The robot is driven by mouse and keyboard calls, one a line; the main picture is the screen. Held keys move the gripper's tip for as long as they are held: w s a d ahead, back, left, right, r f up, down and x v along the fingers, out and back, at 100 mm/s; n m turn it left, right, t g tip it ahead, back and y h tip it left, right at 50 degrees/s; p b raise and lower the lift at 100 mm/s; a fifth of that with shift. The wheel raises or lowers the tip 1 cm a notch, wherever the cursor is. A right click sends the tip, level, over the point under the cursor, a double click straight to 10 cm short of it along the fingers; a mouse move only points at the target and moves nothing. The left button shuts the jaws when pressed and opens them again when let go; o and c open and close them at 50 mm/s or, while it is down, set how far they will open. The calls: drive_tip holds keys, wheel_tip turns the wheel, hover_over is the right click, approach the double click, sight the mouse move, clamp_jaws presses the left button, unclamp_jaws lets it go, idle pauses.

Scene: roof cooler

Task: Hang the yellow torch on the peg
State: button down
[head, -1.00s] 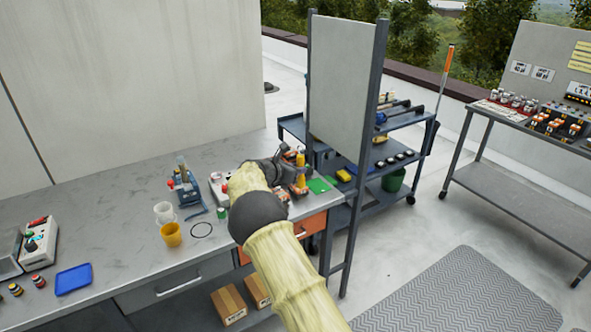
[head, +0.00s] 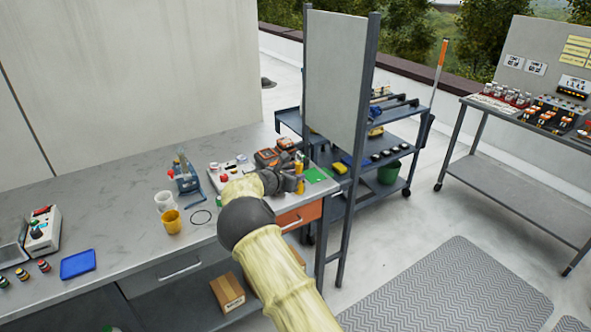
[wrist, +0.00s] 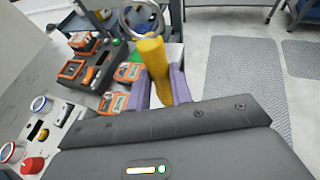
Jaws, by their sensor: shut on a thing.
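The yellow torch (wrist: 157,70) is between the two purple fingers of my gripper (wrist: 159,88) in the wrist view. It points away from the palm, and a round metal ring (wrist: 126,22) shows at its far end. I cannot tell if the ring is joined to it. In the head view the torch (head: 299,171) stands roughly upright at my gripper (head: 292,184), by the right end of the bench. I cannot make out the peg in either view.
Orange devices (head: 268,157) sit behind my gripper on the bench (head: 120,220). A green mat (head: 315,175) lies at its right end. A tall panel on posts (head: 335,75) stands just beyond. Cups, a blue tray (head: 78,264) and a tool stand (head: 186,178) are further left.

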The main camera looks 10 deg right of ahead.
drive_tip(key=s+d+f+n+t+y, duration=0.15)
drive_tip(key=s+f, duration=0.25)
drive_tip(key=f, duration=0.4)
drive_tip(key=s+f+n+t+y, duration=0.1)
drive_tip(key=s+f+n+y, duration=0.1)
drive_tip(key=s+f, duration=0.35)
drive_tip(key=s+f+n+t+y, duration=0.1)
drive_tip(key=s+f+n+y, duration=0.15)
drive_tip(key=f, duration=0.75)
drive_tip(key=s+d+r+n+y, duration=0.1)
drive_tip(key=s+d+r, duration=0.2)
drive_tip(key=s, duration=0.4)
drive_tip(key=s+d+r+n+y, duration=0.2)
drive_tip(key=s+d, duration=0.2)
drive_tip(key=s, duration=0.4)
drive_tip(key=shift+d+r+t, duration=0.2)
drive_tip(key=shift+r+t, duration=0.15)
drive_tip(key=shift+r, duration=0.05)
